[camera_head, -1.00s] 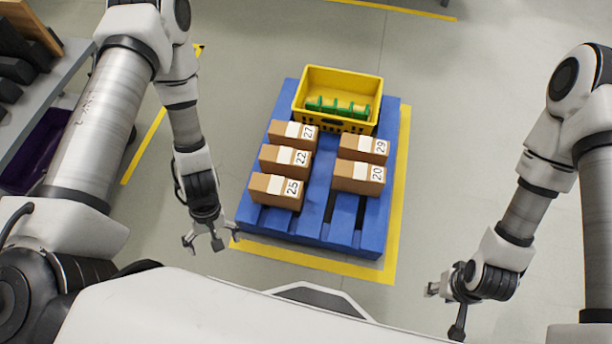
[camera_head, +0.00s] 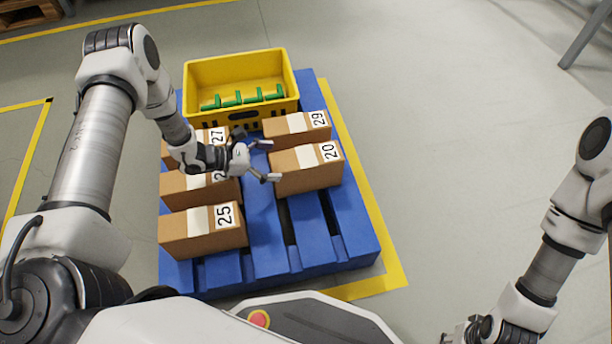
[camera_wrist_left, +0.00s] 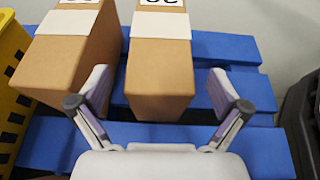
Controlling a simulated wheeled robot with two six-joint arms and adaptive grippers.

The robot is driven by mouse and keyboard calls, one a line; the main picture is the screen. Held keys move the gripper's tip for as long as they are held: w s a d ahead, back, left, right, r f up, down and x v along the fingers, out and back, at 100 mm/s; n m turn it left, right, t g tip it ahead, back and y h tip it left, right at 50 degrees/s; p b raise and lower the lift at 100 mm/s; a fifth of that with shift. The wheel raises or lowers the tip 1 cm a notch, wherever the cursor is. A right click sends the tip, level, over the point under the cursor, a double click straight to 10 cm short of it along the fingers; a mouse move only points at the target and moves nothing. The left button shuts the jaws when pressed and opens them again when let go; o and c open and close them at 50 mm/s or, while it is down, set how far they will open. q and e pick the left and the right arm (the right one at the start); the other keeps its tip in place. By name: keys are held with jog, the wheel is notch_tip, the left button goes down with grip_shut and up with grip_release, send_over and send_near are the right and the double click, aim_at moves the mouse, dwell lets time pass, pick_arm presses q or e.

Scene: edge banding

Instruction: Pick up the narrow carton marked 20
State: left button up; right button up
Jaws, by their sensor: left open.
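The carton marked 20 (camera_head: 306,172) is a brown box with a white tape strip, on the right side of the blue pallet. My left gripper (camera_head: 270,161) is open at its left end, fingers pointing toward it. In the left wrist view the carton (camera_wrist_left: 160,72) stands between the two spread fingers of the left gripper (camera_wrist_left: 163,92), with gaps on both sides; its label is cut off at the top. My right gripper (camera_head: 468,331) is at the bottom edge, far from the cartons, and its fingers are unclear.
The carton marked 29 (camera_head: 292,130) stands just behind carton 20. Cartons 27, 22 and 25 (camera_head: 195,236) line the left; my arm partly covers two. A yellow crate (camera_head: 190,85) with green parts is at the back. The blue pallet (camera_head: 345,235) is bare at front right.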

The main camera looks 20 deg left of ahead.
aim_at(286, 161)
pick_arm(q)
jog(key=b+x, duration=0.2)
jog(key=x, duration=0.2)
jog(key=shift+w+d+f+b, duration=0.15)
jog(key=shift+d+f+b, duration=0.05)
jog(key=shift+b, duration=0.1)
jog(key=shift+w+d, duration=0.2)
jog(key=shift+d, duration=0.05)
jog(key=shift+r, duration=0.1)
jog(key=c, duration=1.8)
